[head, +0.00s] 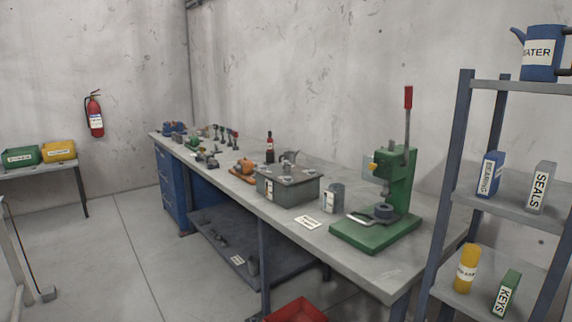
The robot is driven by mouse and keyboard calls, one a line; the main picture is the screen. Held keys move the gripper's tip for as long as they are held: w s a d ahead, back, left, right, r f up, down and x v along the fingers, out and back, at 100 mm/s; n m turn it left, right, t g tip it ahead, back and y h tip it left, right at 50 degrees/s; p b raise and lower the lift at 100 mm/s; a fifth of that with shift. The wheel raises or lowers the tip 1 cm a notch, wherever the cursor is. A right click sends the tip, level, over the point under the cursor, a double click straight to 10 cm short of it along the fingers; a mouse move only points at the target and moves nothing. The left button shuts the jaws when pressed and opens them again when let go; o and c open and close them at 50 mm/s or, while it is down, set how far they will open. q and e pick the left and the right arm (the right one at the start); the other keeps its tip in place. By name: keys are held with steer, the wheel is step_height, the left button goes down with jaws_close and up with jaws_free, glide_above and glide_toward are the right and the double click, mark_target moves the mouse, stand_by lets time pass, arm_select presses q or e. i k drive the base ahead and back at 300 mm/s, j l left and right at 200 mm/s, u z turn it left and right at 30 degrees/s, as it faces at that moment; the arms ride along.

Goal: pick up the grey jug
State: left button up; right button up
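A small grey container with a pale label (334,198), which looks like the grey jug, stands upright on the long workbench (388,262). It is between a grey box (288,190) on its left and a green lever press (385,190) on its right. Its handle cannot be made out at this size. Neither of my grippers is in view.
A shelf rack (456,140) stands at the right with a blue watering can (541,52), boxes and a yellow bottle. A red bin (297,311) sits low in front of the bench. Small tools crowd the bench's far end. Open floor (130,250) lies at the left.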

mark_target(291, 156)
steer(key=i+j+u, duration=0.1)
steer(key=u, duration=1)
steer(key=i, duration=3.2)
steer(key=i+j, duration=0.1)
steer(key=i, duration=0.7)
steer(key=i+j+z, duration=0.1)
steer(key=i, duration=0.7)
steer(key=i+z, duration=0.2)
steer(key=z, duration=1.45)
